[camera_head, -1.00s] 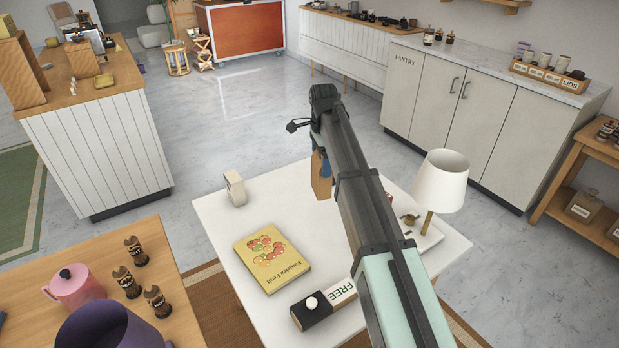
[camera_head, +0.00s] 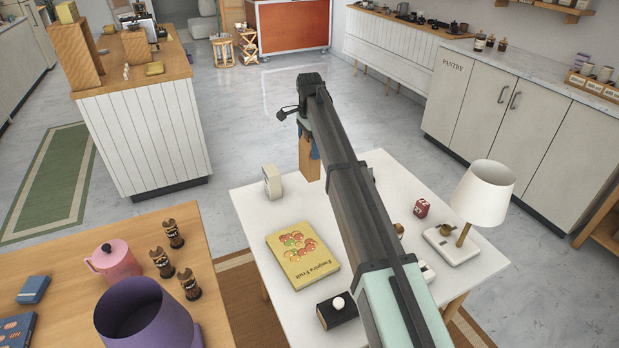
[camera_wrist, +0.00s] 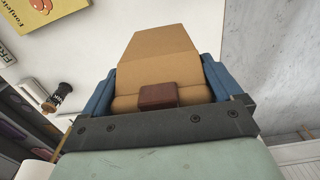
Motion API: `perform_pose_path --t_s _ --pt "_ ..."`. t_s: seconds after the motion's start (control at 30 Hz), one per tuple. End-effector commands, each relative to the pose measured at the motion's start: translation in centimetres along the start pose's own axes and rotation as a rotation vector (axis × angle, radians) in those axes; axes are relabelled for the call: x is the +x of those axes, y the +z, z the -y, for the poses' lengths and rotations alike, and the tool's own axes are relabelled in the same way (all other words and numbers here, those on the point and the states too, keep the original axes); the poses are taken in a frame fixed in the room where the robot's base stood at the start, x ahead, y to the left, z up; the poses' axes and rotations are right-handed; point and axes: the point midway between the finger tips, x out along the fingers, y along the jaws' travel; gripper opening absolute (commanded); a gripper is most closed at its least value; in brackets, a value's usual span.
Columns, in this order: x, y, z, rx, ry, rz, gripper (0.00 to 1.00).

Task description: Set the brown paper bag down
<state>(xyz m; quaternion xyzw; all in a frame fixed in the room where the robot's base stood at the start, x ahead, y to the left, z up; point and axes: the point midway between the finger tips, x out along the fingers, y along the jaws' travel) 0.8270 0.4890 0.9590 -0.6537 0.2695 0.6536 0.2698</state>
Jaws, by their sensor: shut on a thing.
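The brown paper bag (camera_head: 309,160) is held upright at the far edge of the white table, right of a small cream box. I cannot tell whether its base touches the table. In the wrist view the bag (camera_wrist: 160,50) fills the space between two blue fingers, with a dark red-brown block at its near side. My gripper (camera_wrist: 158,85) is shut on the bag. In the head view my gripper (camera_head: 312,150) is mostly hidden behind my dark arm. The white table (camera_head: 258,212) has bare surface near the bag.
The small cream box (camera_head: 272,182) stands close left of the bag. A wooden table (camera_head: 60,262) with a purple pot (camera_head: 150,318) is at left.

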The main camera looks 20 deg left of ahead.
Motion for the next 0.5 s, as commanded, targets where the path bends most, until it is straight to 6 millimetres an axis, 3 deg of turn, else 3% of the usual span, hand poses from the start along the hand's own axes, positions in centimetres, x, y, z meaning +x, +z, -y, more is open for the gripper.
perform_pose_path --t_s 0.2,0.5 --pt "3.6 0.0 -0.1 0.001 0.002 0.000 0.31" --pt "6.2 0.0 -0.1 0.002 0.001 0.000 0.31"
